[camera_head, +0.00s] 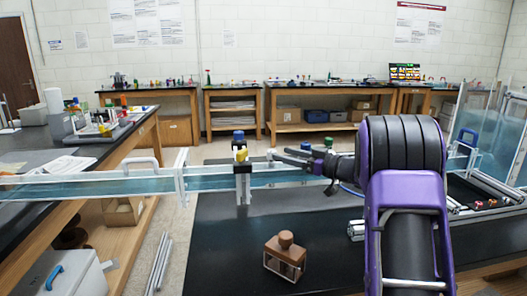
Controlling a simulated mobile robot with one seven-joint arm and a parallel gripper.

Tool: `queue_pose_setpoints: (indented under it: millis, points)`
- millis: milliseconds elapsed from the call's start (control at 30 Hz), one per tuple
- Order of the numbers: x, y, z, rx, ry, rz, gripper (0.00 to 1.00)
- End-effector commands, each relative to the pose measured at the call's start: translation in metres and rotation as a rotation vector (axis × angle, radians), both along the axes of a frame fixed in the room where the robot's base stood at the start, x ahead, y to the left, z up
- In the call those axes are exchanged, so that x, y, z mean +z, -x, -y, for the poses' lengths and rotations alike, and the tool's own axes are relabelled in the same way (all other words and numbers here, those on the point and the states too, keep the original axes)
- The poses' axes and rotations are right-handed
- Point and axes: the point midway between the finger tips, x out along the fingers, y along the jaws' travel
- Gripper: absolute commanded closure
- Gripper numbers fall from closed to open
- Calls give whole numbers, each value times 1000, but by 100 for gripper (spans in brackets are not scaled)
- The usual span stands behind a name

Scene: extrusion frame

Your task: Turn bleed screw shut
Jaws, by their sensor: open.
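My gripper (277,157) reaches left from my purple and black arm, at the height of the clear water channel (210,182). Its jaws are open, and I see nothing between them. A dark upright fitting (243,185) straddles the channel just left of the fingertips. It carries a yellow knob (241,155) with a blue top piece (239,136) above it. The fingertips look close to the yellow knob, but I cannot tell whether they touch it. No part is plainly recognisable as the bleed screw, and its turned position cannot be read.
A copper-brown block with a round knob (285,255) stands on the black bench top (220,270). A white handle (141,163) rises from the channel at left. Clear panels (490,140) stand at right.

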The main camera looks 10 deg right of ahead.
Motion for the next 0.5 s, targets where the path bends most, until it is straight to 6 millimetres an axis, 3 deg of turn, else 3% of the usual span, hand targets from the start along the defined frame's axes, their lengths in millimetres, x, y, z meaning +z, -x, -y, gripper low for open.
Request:
queue_pose_setpoints:
  millis: [200,500]
  points:
    - [-1,-32,-35,2,1,1,34]
    - [0,-57,-61,0,1,0,34]
